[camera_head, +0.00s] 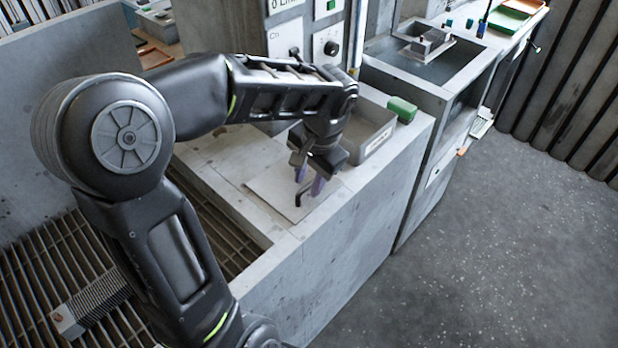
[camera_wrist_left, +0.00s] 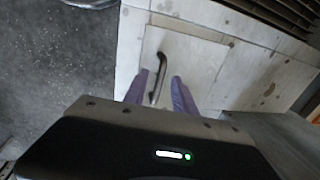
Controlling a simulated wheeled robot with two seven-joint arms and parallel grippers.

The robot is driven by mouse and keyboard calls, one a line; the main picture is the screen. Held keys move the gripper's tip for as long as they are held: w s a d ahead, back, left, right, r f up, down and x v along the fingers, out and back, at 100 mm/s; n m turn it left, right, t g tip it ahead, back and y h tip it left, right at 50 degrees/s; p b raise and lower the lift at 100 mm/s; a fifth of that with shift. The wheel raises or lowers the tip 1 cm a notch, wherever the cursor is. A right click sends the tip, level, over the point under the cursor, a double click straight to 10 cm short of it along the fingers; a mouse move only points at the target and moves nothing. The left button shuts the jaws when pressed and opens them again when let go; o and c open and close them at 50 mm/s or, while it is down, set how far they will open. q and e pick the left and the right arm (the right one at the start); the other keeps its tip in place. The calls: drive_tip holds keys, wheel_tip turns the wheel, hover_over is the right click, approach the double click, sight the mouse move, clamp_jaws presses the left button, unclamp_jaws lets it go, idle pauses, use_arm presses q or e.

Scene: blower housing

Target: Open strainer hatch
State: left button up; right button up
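The strainer hatch is a pale square plate (camera_head: 268,198) set in the top of the grey concrete block. It also shows in the left wrist view (camera_wrist_left: 190,58). A dark, bent handle (camera_head: 299,196) stands at its near right side; in the left wrist view the handle (camera_wrist_left: 156,82) lies between my fingers. My left gripper (camera_head: 310,180) points down over the plate, its purple fingers (camera_wrist_left: 160,92) apart on either side of the handle. I cannot tell whether a finger touches it. The hatch lies flat. My right gripper is not in view.
A grey tray (camera_head: 368,140) with a label and a green block (camera_head: 402,109) stand behind the gripper. A control panel with knobs (camera_head: 331,48) rises at the back. A metal grating (camera_head: 50,270) lies at left. Open floor (camera_head: 500,240) is at right.

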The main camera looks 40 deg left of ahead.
use_arm(q)
clamp_jaws()
idle(1.4)
